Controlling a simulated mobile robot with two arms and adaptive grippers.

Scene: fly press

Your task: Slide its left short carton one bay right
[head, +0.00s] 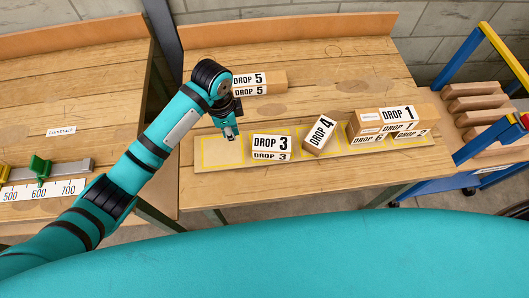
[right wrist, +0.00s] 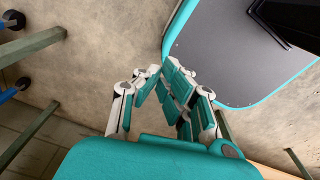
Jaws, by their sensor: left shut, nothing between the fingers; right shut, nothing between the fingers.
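A pale board with yellow-outlined bays (head: 206,165) lies along the front of the right-hand bench. Its leftmost bay holds no carton. The DROP 3 carton (head: 272,143) stands in the bay beside it. The DROP 4 carton (head: 320,132) sits turned at an angle to its right. The DROP 1 carton (head: 398,114) and a carton with a small white label (head: 368,117) are grouped at the right end. My left gripper (head: 231,132) is shut and empty over the leftmost bay, left of DROP 3. My right gripper (right wrist: 172,80) is shut and empty in the right wrist view.
A DROP 5 carton (head: 262,82) lies behind the board, close to my left wrist. A blue and yellow rack (head: 482,75) with wooden bars stands at the right. A ruler with a green clamp (head: 40,167) lies on the left bench. The bench behind the board is mostly clear.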

